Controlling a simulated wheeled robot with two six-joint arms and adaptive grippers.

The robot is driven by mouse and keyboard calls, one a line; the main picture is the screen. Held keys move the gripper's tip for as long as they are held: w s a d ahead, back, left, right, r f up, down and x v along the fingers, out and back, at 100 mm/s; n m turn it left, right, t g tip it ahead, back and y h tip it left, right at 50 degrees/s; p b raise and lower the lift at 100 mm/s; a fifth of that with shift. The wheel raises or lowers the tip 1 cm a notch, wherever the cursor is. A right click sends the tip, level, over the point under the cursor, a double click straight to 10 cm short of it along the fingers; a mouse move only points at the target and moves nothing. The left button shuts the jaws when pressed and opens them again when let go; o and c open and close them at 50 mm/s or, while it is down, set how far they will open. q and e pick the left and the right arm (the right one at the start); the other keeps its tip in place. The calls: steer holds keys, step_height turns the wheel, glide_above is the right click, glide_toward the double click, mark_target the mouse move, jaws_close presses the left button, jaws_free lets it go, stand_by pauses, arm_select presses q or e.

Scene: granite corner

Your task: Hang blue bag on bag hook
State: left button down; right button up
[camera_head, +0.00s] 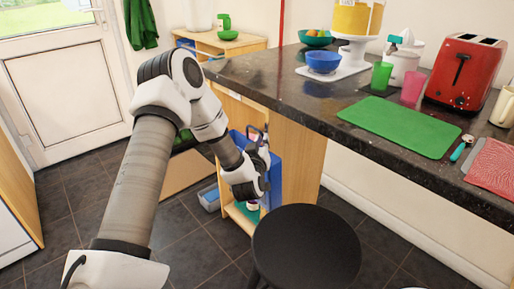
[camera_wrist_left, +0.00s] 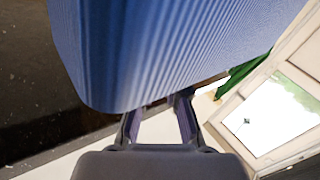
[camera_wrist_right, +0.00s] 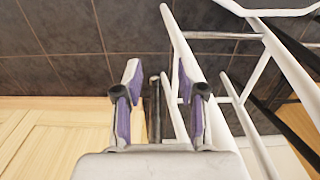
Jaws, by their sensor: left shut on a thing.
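The blue bag (camera_head: 276,172) hangs beside the end of the dark counter in the head view, partly hidden by my left gripper. In the left wrist view the bag (camera_wrist_left: 170,45) fills the upper part as a ribbed blue surface. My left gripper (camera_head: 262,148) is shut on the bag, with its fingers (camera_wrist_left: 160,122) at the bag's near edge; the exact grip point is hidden. My right gripper (camera_wrist_right: 155,85) is open, with its two purple-padded fingers apart and nothing clearly held between them. I cannot make out the bag hook in any view.
A black round stool (camera_head: 306,246) stands in front of the counter (camera_head: 300,92). A red toaster (camera_head: 465,72), green mat (camera_head: 398,126) and blue bowl (camera_head: 323,62) are on top. White metal bars (camera_wrist_right: 225,95) stand close to my right gripper. Dark floor is open at left.

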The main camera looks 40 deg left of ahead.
arm_select(q)
steer(key=w, duration=0.1)
steer(key=w+f+b, duration=0.1)
steer(key=w, duration=0.1)
steer(key=shift+d, duration=0.2)
stand_by(0.6)
steer(key=c, duration=1.1)
jaws_free()
steer(key=v, duration=1.2)
